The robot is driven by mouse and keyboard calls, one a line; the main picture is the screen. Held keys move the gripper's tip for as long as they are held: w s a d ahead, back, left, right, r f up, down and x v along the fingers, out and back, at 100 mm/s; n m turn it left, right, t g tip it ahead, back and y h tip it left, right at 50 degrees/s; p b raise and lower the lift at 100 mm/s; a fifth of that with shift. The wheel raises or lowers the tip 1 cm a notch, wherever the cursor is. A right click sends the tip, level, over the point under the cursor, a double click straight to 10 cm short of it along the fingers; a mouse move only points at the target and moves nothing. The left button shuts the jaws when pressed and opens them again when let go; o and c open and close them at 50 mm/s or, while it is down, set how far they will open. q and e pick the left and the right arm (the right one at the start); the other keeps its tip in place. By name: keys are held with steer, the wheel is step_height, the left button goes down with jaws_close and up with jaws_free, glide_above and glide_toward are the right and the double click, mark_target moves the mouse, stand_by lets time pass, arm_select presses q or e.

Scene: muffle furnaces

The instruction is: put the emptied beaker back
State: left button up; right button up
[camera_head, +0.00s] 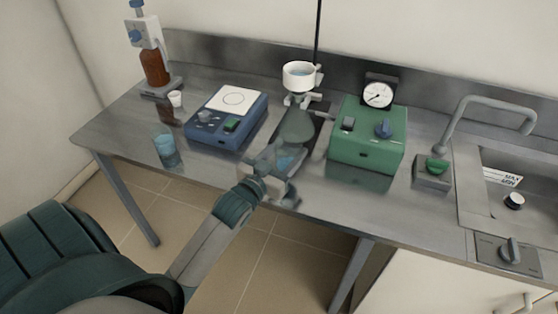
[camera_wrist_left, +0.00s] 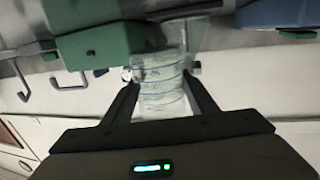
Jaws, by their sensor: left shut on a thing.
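My left gripper (camera_head: 268,172) is shut on a clear beaker (camera_head: 286,160), in front of the filter flask near the bench's front edge. In the left wrist view the beaker (camera_wrist_left: 162,85), with curved blue lines on its wall, sits between the two fingers (camera_wrist_left: 163,97). I cannot tell whether any liquid is in it, or whether its base touches the bench. The white filter funnel (camera_head: 299,75) holds pale blue liquid and stands on the conical flask (camera_head: 297,128) behind the gripper. My right gripper is out of view.
A green pump (camera_head: 367,140) with a gauge stands right of the flask; a blue instrument (camera_head: 228,119) stands left. A glass with blue liquid (camera_head: 166,151) is near the left front edge. A brown bottle (camera_head: 154,67) and small white cup (camera_head: 175,98) stand behind it. The sink (camera_head: 520,180) is at right.

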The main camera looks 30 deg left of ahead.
mark_target(276, 157)
arm_select(q)
steer(key=shift+s+a+f, duration=0.1)
steer(key=shift+a+f, duration=0.2)
steer(key=shift+a, duration=0.25)
steer(key=shift+s+a+f, duration=0.1)
steer(key=shift+a+f, duration=0.2)
steer(key=shift+a, duration=0.2)
steer(key=shift+a+f, duration=0.15)
steer(key=shift+a, duration=0.1)
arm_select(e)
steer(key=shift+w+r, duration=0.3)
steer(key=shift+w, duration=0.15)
arm_select(q)
steer(key=shift+f, duration=0.2)
step_height(276, 157, down, 3)
steer(key=shift+r+p, duration=0.1)
steer(key=shift+p, duration=0.45)
steer(key=shift+f, duration=0.4)
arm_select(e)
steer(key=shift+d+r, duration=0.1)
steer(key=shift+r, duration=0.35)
arm_select(q)
steer(key=shift+f, duration=0.15)
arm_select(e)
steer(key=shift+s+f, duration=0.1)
arm_select(q)
steer(key=o, duration=1.6)
steer(key=shift+o, duration=0.2)
